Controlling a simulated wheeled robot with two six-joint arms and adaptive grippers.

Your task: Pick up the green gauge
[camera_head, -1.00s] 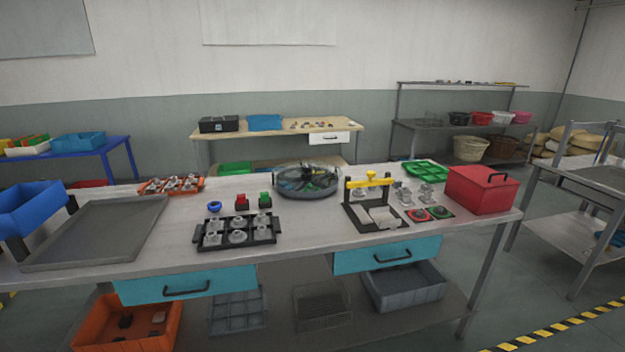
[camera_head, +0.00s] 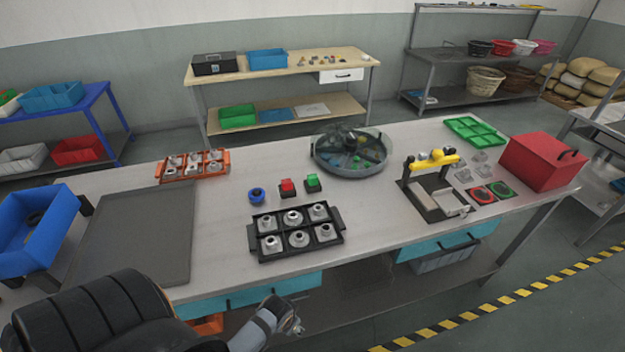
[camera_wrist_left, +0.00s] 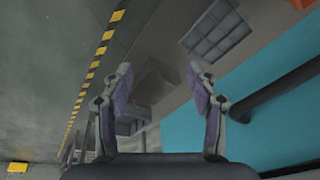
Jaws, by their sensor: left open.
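No object here is plainly a gauge. Green candidates in the head view are a small green block (camera_head: 312,183) beside a red block on the bench, a green-edged square plate with a dark round centre (camera_head: 500,190) at the right, and small green pieces inside the round tank (camera_head: 348,152). My left gripper (camera_head: 292,322) is low at the bottom of the head view, in front of the bench edge and away from them. In the left wrist view the left gripper (camera_wrist_left: 161,76) is open and empty, its fingers wide apart. My right gripper is not in view.
A teal drawer front (camera_wrist_left: 285,120) is close beside the left gripper.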

